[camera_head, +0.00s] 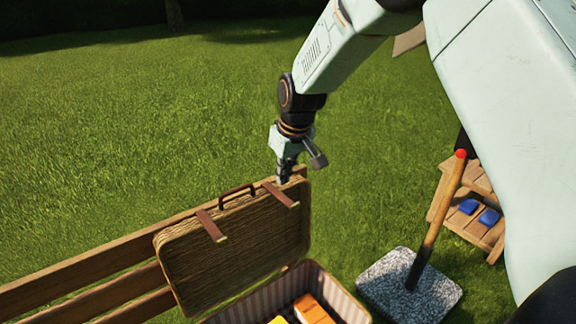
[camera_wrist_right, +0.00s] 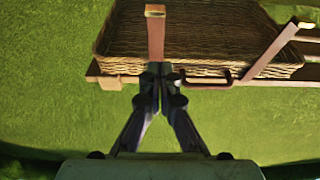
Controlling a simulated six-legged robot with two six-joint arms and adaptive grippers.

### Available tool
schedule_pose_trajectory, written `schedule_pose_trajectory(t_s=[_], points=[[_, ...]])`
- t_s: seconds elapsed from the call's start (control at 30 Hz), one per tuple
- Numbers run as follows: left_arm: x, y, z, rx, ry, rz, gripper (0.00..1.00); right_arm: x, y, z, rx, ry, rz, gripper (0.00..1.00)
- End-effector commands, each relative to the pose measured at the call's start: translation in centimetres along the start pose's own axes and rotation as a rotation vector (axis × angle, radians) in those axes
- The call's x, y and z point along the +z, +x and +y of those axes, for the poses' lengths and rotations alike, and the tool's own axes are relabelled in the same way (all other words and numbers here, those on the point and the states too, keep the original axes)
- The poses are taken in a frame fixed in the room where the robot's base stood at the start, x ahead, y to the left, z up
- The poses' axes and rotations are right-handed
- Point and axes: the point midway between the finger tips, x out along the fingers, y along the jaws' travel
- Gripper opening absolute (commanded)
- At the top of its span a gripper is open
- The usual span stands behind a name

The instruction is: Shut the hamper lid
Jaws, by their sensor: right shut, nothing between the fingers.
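The hamper lid (camera_head: 235,245) is a woven wicker panel with two brown straps and a dark handle (camera_head: 237,195) on its upper edge. It stands open, nearly upright, behind the striped-lined hamper base (camera_head: 340,296). My right gripper (camera_head: 283,180) is shut and empty, close to the lid's upper edge near the right strap (camera_head: 281,194). In the right wrist view its fingertips (camera_wrist_right: 160,72) are together in front of a strap (camera_wrist_right: 155,35) on the lid (camera_wrist_right: 200,35). I cannot tell whether they touch it. My left gripper is not in view.
A wooden bench back (camera_head: 85,270) runs behind the lid. Orange (camera_head: 312,308) and yellow items lie in the hamper. To the right stand a red-tipped post (camera_head: 438,215) on a stone slab (camera_head: 385,283) and a wooden stand (camera_head: 468,222) with blue items. Grass lies open behind.

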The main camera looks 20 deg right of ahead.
Motion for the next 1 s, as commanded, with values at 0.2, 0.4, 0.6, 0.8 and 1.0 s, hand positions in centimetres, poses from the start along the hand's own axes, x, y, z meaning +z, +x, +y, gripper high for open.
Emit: schedule_pose_trajectory(t_s=[0.2,0.4,0.6,0.8,1.0], points=[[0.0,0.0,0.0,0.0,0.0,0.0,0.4,0.0,3.9,0.1,0.0,0.0,-0.002,0.0],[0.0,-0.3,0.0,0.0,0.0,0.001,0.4,0.9,4.7,0.2,0.001,0.003,0.001,0.0],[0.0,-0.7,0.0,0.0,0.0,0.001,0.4,2.6,4.1,0.2,0.001,0.005,0.0,0.0],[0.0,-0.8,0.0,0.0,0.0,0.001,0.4,3.5,3.8,0.2,0.001,0.003,0.0,0.0],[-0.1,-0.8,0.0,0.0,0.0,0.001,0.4,3.6,3.8,0.2,0.001,0.003,0.001,0.0]])
